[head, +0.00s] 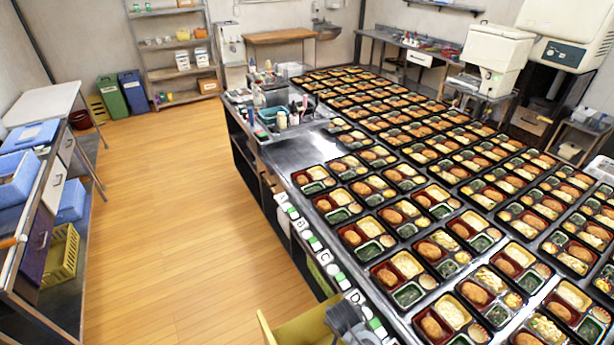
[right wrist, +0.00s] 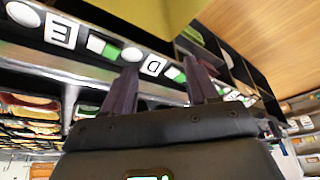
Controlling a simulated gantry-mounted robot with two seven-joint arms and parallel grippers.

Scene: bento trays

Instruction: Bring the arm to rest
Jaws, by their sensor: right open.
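My right gripper (head: 346,322) shows at the bottom edge of the head view, beside the near-left edge of the steel table (head: 317,147). In the right wrist view my right gripper (right wrist: 160,82) has its two dark fingers spread apart, with nothing between them. The fingers point toward the table's front edge with its letter labels, near the D. My left gripper is not in either view. Many black bento trays (head: 437,244) with fried food, rice and greens stand in rows on the table.
A yellow object (head: 298,328) is close to my right gripper; it also shows in the right wrist view (right wrist: 150,14). Open wooden floor (head: 185,200) lies left of the table. A side bench with blue boxes (head: 22,178) stands at the far left.

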